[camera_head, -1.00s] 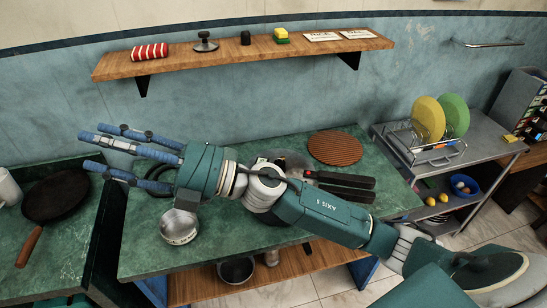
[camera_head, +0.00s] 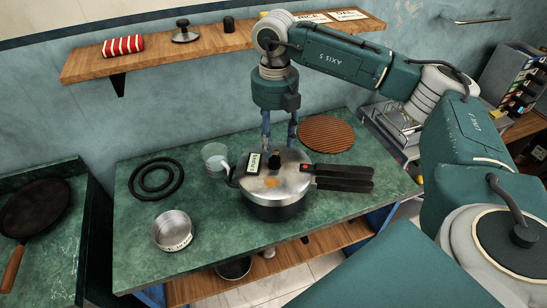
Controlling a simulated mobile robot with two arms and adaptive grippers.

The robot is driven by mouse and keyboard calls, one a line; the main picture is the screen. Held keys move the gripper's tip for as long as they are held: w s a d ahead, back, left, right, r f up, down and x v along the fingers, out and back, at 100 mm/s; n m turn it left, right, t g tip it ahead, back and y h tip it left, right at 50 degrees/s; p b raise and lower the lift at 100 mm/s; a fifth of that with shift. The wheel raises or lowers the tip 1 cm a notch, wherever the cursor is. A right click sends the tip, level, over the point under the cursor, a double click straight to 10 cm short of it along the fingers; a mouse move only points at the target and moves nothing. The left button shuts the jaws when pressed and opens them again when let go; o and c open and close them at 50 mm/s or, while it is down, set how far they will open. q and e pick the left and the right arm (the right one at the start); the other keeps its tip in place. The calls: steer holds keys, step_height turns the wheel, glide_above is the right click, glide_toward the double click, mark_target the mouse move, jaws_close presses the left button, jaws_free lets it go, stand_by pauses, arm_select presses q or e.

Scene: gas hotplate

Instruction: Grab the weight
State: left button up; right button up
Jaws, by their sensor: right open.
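My right gripper (camera_head: 280,132) hangs from above, fingers pointing down and apart, over the back of the pressure cooker (camera_head: 277,207). The steel cooker has a lid with a dark upright piece (camera_head: 275,159) near its middle, below the fingers, and a small label plate (camera_head: 254,163). I cannot tell if that dark piece is the weight. A dark knobbed disc (camera_head: 184,33) and a small black cylinder (camera_head: 228,25) on the wall shelf could also be it. Nothing shows held between the fingers. My left gripper is out of view.
The green counter (camera_head: 215,240) also bears a steel bowl (camera_head: 172,231), black rings (camera_head: 156,178), a clear cup (camera_head: 214,156) and a brown round mat (camera_head: 326,133). The cooker's black handles (camera_head: 345,178) stick out right. The wooden shelf (camera_head: 90,66) runs behind.

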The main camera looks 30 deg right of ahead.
mark_target(274, 156)
steer(key=shift+f, duration=0.85)
steer(key=shift+f+p, duration=0.3)
steer(key=shift+p, duration=0.15)
step_height(274, 156, down, 4)
steer(key=shift+w+r+p, duration=0.1)
steer(key=shift+r+p, duration=0.15)
steer(key=shift+p, duration=0.9)
steer(key=shift+w+d+f, duration=0.1)
steer(key=shift+f, duration=0.55)
jaws_close()
